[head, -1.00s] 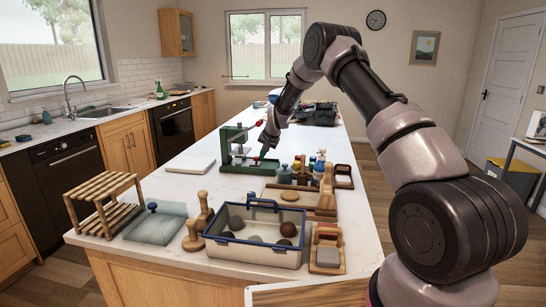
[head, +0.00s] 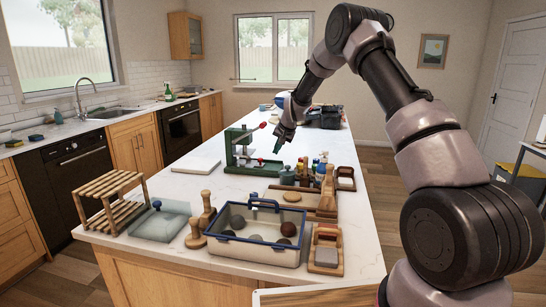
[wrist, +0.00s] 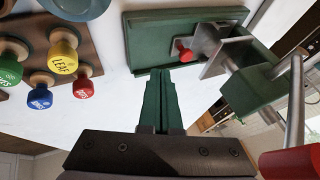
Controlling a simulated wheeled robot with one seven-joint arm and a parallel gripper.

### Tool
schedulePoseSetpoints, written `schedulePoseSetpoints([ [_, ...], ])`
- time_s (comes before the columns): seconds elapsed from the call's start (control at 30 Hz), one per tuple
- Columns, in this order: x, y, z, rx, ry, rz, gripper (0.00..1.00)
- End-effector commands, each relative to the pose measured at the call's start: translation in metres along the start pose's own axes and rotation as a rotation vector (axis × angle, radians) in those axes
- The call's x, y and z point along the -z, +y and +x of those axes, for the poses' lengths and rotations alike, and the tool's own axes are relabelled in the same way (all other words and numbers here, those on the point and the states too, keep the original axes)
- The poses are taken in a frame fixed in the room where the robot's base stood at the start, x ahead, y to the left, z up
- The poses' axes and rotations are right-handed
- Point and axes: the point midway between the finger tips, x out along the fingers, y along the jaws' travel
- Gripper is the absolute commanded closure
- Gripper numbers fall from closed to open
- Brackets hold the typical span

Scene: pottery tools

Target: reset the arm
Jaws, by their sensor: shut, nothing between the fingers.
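My gripper (head: 277,149) is shut and empty, with its dark green fingers together, above the far part of the island counter. The shut fingers also show in the wrist view (wrist: 160,82), pointing at the white counter beside a green press (wrist: 170,40). In the head view my gripper is just right of the green press (head: 241,150). My arm reaches up from the lower right and bends down over the counter.
Several stamps with coloured knobs (wrist: 62,57) stand on a wooden rack near my fingers. On the nearer counter are a blue-rimmed tub (head: 255,256), a slatted wooden rack (head: 108,200) and wooden tools.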

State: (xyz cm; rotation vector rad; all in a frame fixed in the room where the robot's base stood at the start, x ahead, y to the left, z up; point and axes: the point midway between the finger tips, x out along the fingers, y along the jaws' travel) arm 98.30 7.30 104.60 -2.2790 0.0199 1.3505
Motion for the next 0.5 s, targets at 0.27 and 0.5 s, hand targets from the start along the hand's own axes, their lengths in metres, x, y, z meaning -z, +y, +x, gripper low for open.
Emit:
schedulePoseSetpoints([
  [0.27, 0.001, 0.002, -0.045, -0.001, 0.001, 0.001, 1.00],
  [0.5, 0.004, -0.001, -0.088, -0.002, 0.010, -0.007, 1.00],
])
